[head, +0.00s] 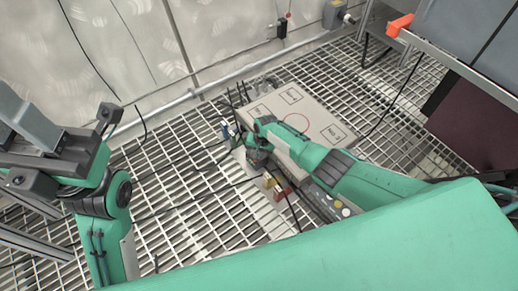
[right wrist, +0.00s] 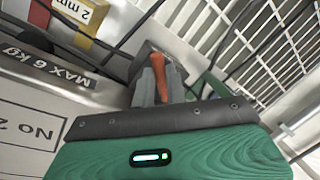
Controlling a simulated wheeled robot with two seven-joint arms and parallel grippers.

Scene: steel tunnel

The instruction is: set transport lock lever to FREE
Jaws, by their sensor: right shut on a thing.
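The orange lever (right wrist: 163,75) stands between the two grey fingers of my right gripper (right wrist: 160,88) in the right wrist view. The fingers are shut on it. A dark grey block is behind the lever; I cannot read any FREE mark or the lever's setting. In the head view my right gripper (head: 256,157) reaches down beside the left edge of a pale case (head: 320,115), and the lever is hidden there. My left gripper (head: 75,155) is raised at the left, away from the case; its finger opening is unclear.
Thin black cables cross the grating floor (head: 190,200). A wall pipe (head: 160,108) runs behind. A dark panel (head: 470,125) is at the right.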

